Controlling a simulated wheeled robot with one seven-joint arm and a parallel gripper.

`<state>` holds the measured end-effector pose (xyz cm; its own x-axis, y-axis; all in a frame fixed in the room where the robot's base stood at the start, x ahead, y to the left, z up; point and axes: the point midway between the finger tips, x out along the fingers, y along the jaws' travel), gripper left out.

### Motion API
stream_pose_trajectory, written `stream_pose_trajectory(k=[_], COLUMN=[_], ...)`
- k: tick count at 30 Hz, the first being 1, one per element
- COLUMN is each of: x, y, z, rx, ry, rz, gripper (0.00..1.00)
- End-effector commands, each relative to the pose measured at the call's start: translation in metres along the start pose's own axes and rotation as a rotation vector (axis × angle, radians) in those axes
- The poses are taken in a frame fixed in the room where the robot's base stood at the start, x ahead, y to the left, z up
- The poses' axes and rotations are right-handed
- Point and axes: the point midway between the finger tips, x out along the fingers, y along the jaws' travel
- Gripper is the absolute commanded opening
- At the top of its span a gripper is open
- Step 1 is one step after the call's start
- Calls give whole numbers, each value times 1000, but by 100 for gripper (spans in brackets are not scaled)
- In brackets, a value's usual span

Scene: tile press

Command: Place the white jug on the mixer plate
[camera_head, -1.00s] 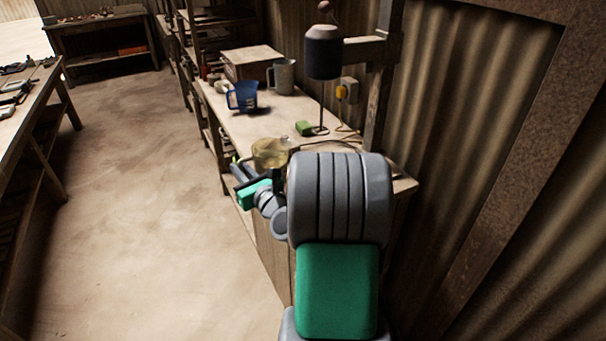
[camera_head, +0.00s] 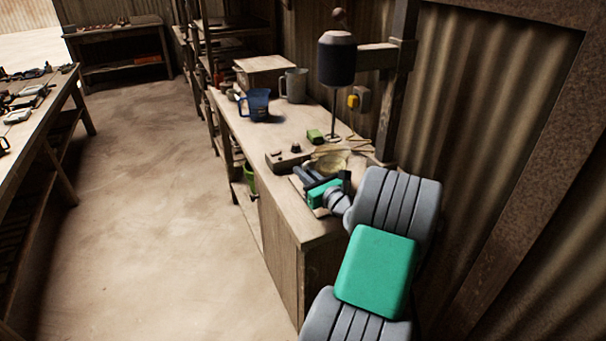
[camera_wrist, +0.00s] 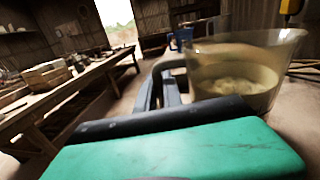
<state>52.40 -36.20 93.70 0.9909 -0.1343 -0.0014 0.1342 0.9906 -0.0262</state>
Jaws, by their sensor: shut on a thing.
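A see-through, pale jug (camera_head: 332,162) with yellowish contents is at the near end of the bench, partly hidden behind my gripper. It fills the right of the wrist view (camera_wrist: 235,75), looking upright. My gripper (camera_head: 306,176) is shut on the jug's handle side; its dark fingers (camera_wrist: 160,92) show left of the jug. I cannot tell whether the jug touches the bench. The mixer (camera_head: 337,60), a dark motor with a thin rod, hangs from a post beyond the jug. I cannot make out a separate plate under the rod.
A blue jug (camera_head: 256,104), a grey jug (camera_head: 294,86) and a wooden box (camera_head: 265,72) stand farther back on the bench (camera_head: 240,125). A small box with a knob (camera_head: 288,158) lies left of the jug. A green block (camera_head: 315,136) is near the rod.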

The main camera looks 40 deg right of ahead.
Motion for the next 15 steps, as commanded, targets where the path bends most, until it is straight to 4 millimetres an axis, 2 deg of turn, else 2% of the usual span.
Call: stream_pose_trajectory(k=[7, 8, 15], x=[0, 0, 0], y=[0, 0, 0], z=[1, -2, -1], rx=[-3, 0, 0], ry=[-3, 0, 0], rz=[0, 0, 0], gripper=[0, 11, 31])
